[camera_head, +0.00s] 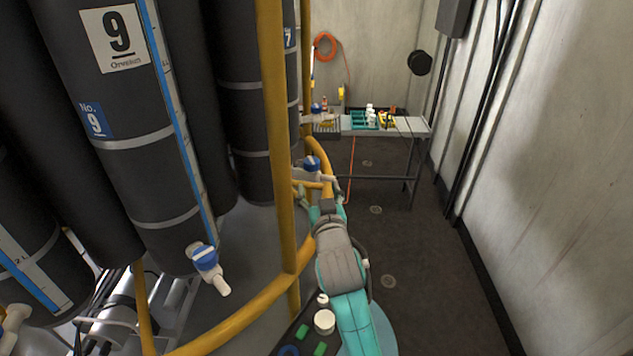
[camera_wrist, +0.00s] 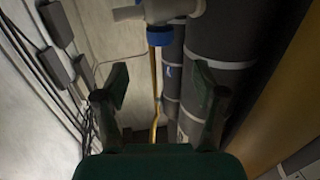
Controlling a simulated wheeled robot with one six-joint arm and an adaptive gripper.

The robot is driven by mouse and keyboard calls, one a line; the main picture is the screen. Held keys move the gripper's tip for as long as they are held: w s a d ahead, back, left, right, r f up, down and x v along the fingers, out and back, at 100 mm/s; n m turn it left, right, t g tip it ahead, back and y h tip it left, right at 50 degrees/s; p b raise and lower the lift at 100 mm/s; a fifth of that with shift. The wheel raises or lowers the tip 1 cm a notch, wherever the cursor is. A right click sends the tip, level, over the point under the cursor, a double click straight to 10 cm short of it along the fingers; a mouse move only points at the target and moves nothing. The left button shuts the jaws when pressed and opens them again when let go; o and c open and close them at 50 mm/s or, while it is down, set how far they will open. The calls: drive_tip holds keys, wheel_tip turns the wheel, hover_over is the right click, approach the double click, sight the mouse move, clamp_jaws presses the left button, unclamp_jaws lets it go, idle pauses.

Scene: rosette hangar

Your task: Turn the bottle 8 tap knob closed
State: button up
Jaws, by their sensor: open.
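A white tap with a blue knob (camera_head: 312,163) shows beyond the yellow post in the head view, by the dark bottle (camera_head: 243,100) between bottles 9 and 7. That bottle's own number is hidden, so I cannot confirm it as 8. My gripper (camera_head: 321,196) is just below this tap, partly overlapping the tap's pale parts. In the wrist view a white tap body (camera_wrist: 175,10) with blue parts is at the top centre. My gripper (camera_wrist: 161,85) is open and empty there, its two fingers spread below the tap and apart from it.
Bottle 9 (camera_head: 120,130) stands at the left with its own blue-knobbed tap (camera_head: 205,258). A yellow post (camera_head: 279,130) and curved yellow rail (camera_head: 235,318) stand close to my arm. A table (camera_head: 415,127) with small items is at the back. The floor (camera_head: 430,260) at right is clear.

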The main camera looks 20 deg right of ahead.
drive_tip(key=w+d+f+n+g+y, duration=0.3)
drive_tip(key=d+f+y, duration=0.1)
drive_tip(key=f+y, duration=0.25)
drive_tip(key=n+y, duration=0.6)
drive_tip(key=y, duration=0.1)
approach(318, 164)
drive_tip(key=w, duration=0.1)
drive_tip(key=x, duration=1.1)
drive_tip(key=shift+a, duration=0.35)
drive_tip(key=shift+h, duration=0.25)
drive_tip(key=c, duration=1.2)
